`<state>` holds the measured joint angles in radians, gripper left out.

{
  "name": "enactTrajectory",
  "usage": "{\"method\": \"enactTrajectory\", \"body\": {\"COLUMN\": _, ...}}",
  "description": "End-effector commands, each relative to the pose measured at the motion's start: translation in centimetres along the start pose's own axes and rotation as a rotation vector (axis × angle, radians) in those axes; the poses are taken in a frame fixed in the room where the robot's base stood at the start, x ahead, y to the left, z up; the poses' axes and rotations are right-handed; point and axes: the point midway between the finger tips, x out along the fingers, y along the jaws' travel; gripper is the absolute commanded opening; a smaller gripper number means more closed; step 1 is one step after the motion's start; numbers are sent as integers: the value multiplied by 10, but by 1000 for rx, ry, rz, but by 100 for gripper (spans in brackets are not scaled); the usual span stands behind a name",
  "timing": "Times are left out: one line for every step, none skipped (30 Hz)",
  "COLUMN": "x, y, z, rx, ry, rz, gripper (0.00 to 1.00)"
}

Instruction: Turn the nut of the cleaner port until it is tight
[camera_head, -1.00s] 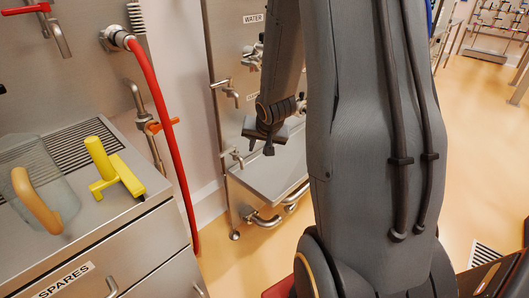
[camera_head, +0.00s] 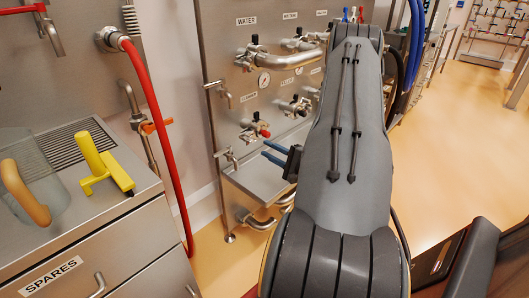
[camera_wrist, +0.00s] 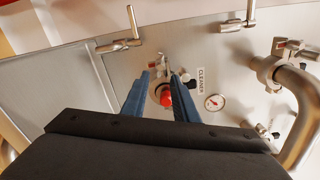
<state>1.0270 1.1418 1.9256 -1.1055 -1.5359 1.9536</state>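The cleaner port (camera_head: 254,131) is a metal fitting with a red end and a dark handle, low on the steel panel. In the wrist view, the red end (camera_wrist: 166,99) shows between my fingers, beside the CLEANER label (camera_wrist: 201,79). The nut cannot be clearly told apart from the rest of the fitting. My gripper (camera_head: 265,149) is open, with two blue fingers pointing at the panel, just below and right of the port. In the wrist view, my gripper (camera_wrist: 161,74) has a finger on each side of the red end. Contact cannot be told.
A round gauge (camera_wrist: 214,102) and a thick bent pipe (camera_wrist: 298,112) are right of the port in the wrist view. Small taps (camera_head: 226,157) stick out at the panel's left edge. A steel shelf (camera_head: 240,178) lies below. A red hose (camera_head: 158,120) hangs left.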

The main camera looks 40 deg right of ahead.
Motion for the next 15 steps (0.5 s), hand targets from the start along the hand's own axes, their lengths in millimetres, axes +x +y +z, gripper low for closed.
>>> {"method": "enactTrajectory", "body": {"x": 2, "y": 0, "z": 0, "rx": 3, "ry": -3, "rz": -4, "gripper": 27}}
{"method": "enactTrajectory", "body": {"x": 4, "y": 0, "z": 0, "rx": 3, "ry": -3, "rz": -4, "gripper": 27}}
{"method": "enactTrajectory", "body": {"x": 7, "y": 0, "z": 0, "rx": 2, "ry": -4, "rz": -4, "gripper": 27}}
{"method": "enactTrajectory", "body": {"x": 10, "y": 1, "z": 0, "rx": 1, "ry": -4, "rz": -3, "gripper": 27}}
{"method": "enactTrajectory", "body": {"x": 13, "y": 1, "z": 0, "rx": 1, "ry": -3, "rz": -3, "gripper": 27}}
{"method": "enactTrajectory", "body": {"x": 18, "y": 1, "z": 0, "rx": 0, "ry": -3, "rz": -3, "gripper": 27}}
{"method": "enactTrajectory", "body": {"x": 22, "y": 2, "z": 0, "rx": 0, "ry": -4, "rz": -2, "gripper": 27}}
{"method": "enactTrajectory", "body": {"x": 27, "y": 2, "z": 1, "rx": 0, "ry": -5, "rz": -2, "gripper": 27}}
{"method": "enactTrajectory", "body": {"x": 32, "y": 1, "z": 0, "rx": 0, "ry": -5, "rz": -3, "gripper": 27}}
{"method": "enactTrajectory", "body": {"x": 37, "y": 2, "z": 0, "rx": -1, "ry": -4, "rz": -3, "gripper": 27}}
{"method": "enactTrajectory", "body": {"x": 42, "y": 2, "z": 0, "rx": -1, "ry": -4, "rz": -2, "gripper": 27}}
{"method": "enactTrajectory", "body": {"x": 47, "y": 2, "z": 1, "rx": -1, "ry": -5, "rz": -1, "gripper": 27}}
{"method": "enactTrajectory", "body": {"x": 52, "y": 2, "z": 1, "rx": -1, "ry": -5, "rz": -1, "gripper": 27}}
{"method": "enactTrajectory", "body": {"x": 56, "y": 2, "z": 1, "rx": 0, "ry": -4, "rz": -1, "gripper": 27}}
{"method": "enactTrajectory", "body": {"x": 61, "y": 1, "z": 1, "rx": 0, "ry": -4, "rz": -1, "gripper": 27}}
